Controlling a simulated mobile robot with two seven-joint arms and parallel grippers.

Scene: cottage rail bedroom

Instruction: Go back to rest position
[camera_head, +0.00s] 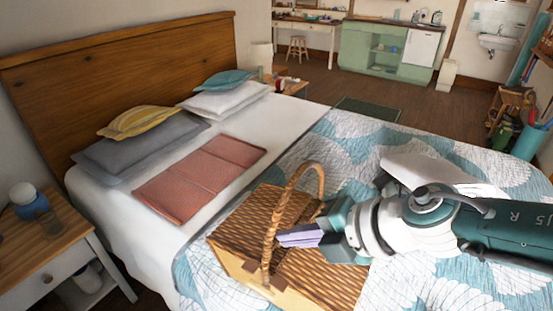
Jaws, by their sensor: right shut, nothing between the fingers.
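My right gripper (300,236) reaches in from the right, over the wicker picnic basket. Its light purple fingers are together, with nothing seen between them. The wicker basket (232,240) sits on the bed's near side with its arched handle (275,225) standing up. The fingertips show close beside the handle; whether they touch it I cannot tell. My gripper and arm hide part of the basket's lid. My left gripper is not in view.
The bed (300,130) carries a folded red blanket (200,178), grey, yellow, white and teal pillows and a patterned quilt (345,135). Open floor (400,105) lies beyond the bed, before a green kitchen unit (385,50).

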